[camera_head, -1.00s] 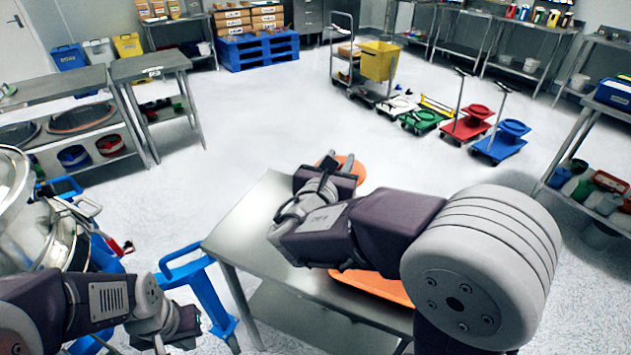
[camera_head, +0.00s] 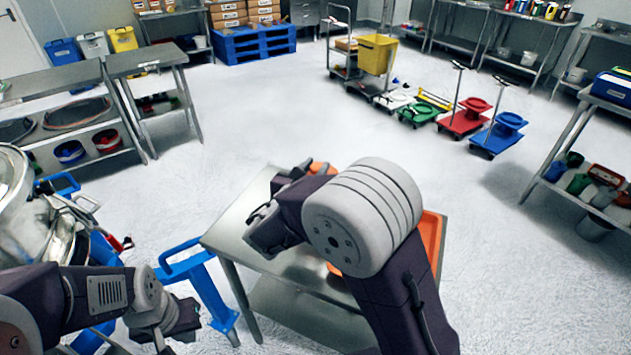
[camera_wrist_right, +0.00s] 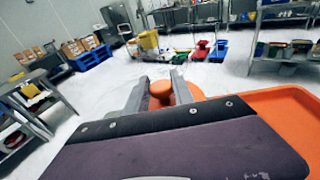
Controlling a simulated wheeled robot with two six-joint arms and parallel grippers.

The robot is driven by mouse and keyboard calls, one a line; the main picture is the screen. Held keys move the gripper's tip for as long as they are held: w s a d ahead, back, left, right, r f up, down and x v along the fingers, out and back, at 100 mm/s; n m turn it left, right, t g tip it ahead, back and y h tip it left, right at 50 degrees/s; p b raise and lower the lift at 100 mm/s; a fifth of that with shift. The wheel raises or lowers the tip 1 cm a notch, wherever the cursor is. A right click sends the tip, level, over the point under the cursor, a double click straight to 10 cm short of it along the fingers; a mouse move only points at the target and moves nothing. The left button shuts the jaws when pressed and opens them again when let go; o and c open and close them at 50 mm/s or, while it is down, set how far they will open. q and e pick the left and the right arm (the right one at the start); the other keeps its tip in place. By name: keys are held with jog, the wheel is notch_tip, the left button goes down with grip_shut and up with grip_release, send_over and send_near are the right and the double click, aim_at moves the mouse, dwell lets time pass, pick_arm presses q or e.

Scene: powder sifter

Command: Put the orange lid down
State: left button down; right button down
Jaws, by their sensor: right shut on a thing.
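The orange lid (camera_wrist_right: 192,94) is a round disc with a knob on top. In the right wrist view, the knob (camera_wrist_right: 160,89) sits between the two fingers of my right gripper (camera_wrist_right: 160,82), which is shut on it. In the head view only a small orange part of the lid (camera_head: 318,167) shows past my right arm, at the far end of the steel table (camera_head: 235,222). Whether the lid touches the table cannot be told. My left gripper (camera_head: 183,319) hangs at lower left, apart from the lid; its fingers cannot be made out.
An orange tray (camera_head: 432,236) lies on the right part of the table, partly hidden by my right arm; its rim also shows in the right wrist view (camera_wrist_right: 268,96). A blue frame (camera_head: 205,285) and shiny steel equipment (camera_head: 50,235) stand left of the table. Open floor lies beyond.

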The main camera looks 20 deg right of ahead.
notch_tip(320, 180, down, 4)
jog(key=shift+r+b, duration=0.2)
jog(key=shift+b, duration=0.3)
jog(key=shift+f, duration=0.25)
jog(key=shift+f, duration=0.15)
jog(key=c, duration=1.1)
grip_release()
